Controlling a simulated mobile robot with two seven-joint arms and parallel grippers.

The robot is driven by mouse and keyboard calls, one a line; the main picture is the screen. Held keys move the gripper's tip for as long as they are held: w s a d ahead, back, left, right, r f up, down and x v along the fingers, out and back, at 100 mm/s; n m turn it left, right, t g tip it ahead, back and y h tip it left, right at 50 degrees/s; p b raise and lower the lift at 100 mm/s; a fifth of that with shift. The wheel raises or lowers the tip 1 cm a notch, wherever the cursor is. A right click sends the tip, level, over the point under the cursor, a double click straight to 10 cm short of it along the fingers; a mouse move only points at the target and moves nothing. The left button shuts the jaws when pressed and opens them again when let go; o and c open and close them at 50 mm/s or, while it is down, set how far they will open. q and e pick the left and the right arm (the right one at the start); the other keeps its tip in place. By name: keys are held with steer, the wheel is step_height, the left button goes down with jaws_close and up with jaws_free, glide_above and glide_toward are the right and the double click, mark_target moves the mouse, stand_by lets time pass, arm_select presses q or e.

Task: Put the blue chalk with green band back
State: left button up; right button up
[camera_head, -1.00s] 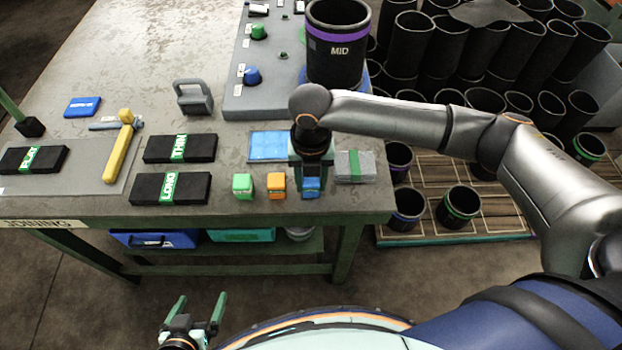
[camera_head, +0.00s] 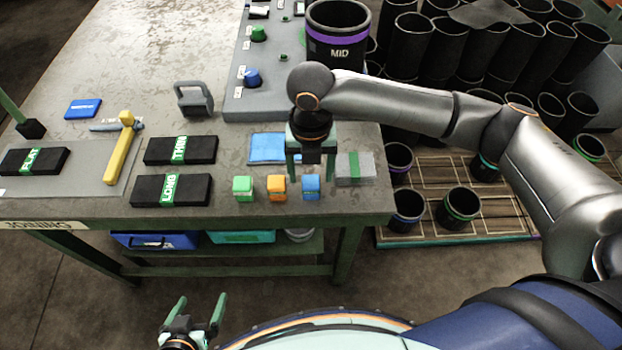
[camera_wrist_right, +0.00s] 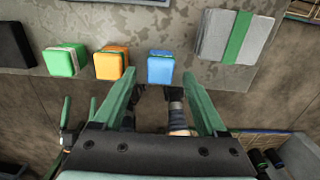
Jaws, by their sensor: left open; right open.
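The blue chalk block (camera_head: 311,187) sits near the table's front edge, right of an orange block (camera_head: 277,187) and a green block (camera_head: 243,188). In the right wrist view the blue block (camera_wrist_right: 160,68) stands upright just beyond the fingertips, apart from them. My right gripper (camera_head: 311,168) is open and empty, above and slightly behind the blue block. Its green fingers show in the wrist view (camera_wrist_right: 160,85). My left gripper (camera_head: 199,308) is open and empty, low in front of the table.
A grey block with a green band (camera_head: 355,168) lies close right of my right gripper. A blue pad (camera_head: 266,147) lies behind. Black LONG (camera_head: 171,190) and THIN (camera_head: 180,150) boxes lie left. The MID tube (camera_head: 338,48) stands at the back.

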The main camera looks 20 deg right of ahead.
mark_target(311, 181)
step_height(311, 181, up, 8)
steer(key=shift+f, duration=0.1)
stand_by(0.5)
steer(key=s+a+f+m+t+y, duration=0.2)
steer(key=s+a+f+m+y, duration=0.45)
steer(key=m, duration=0.65)
steer(key=s+d+f+m+t+h, duration=0.1)
steer(key=s+d+f+m+h, duration=0.25)
steer(key=s+d+m, duration=0.4)
steer(key=s+d+f+m+t+h, duration=0.15)
steer(key=s+d+f+m, duration=0.3)
steer(key=d+m, duration=0.45)
steer(key=w+a+f+m+t+p, duration=0.1)
steer(key=w+a+f+t+p, duration=0.2)
steer(key=f, duration=0.5)
steer(key=shift+w+a+t+y, duration=0.35)
steer(key=shift+w+a+t, duration=0.4)
steer(key=shift+w+a, duration=0.25)
